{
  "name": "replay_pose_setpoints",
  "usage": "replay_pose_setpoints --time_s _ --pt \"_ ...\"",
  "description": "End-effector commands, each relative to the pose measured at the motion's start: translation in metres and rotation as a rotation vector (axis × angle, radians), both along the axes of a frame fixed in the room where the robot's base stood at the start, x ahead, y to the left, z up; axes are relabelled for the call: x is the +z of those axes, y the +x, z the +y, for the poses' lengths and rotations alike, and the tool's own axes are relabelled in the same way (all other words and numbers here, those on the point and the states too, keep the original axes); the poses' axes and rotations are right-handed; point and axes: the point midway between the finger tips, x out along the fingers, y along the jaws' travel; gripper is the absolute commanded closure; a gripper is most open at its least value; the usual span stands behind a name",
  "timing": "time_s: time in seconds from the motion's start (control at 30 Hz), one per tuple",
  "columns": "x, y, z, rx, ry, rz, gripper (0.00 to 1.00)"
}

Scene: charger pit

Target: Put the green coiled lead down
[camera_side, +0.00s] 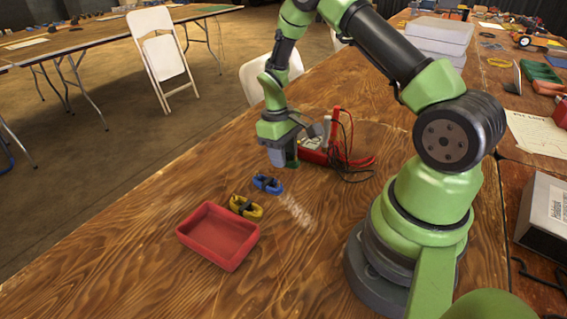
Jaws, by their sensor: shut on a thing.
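My gripper (284,158) points down close above the wooden table, just behind the blue coiled lead. It is shut on the green coiled lead (292,163), of which only a small dark green part shows below the fingers. The rest of the lead is hidden by the gripper. I cannot tell whether the lead touches the table.
A blue coiled lead (267,183) and a yellow coiled lead (246,206) lie in a row towards an empty-looking red tray (218,236). A red meter (314,156) with dark cables stands right beside my gripper. The table front is clear.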

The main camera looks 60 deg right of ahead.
Motion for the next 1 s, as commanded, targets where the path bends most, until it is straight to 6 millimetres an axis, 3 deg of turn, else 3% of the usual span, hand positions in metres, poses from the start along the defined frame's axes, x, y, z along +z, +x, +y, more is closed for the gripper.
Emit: replay_pose_setpoints --time_s 0.2,0.37,0.47,0.63,0.8,1.0 --pt "0.045 0.0 0.0 0.0 -0.002 -0.005 0.88" --pt "0.062 0.004 0.01 0.023 -0.002 -0.003 0.88" --pt "0.068 0.013 0.035 0.078 -0.001 -0.002 0.88" --pt "0.074 0.025 0.106 0.228 -0.001 -0.002 0.88" --pt "0.079 0.022 0.173 0.363 -0.001 -0.003 0.88" --pt "0.082 0.012 0.218 0.455 0.0 -0.002 0.88"
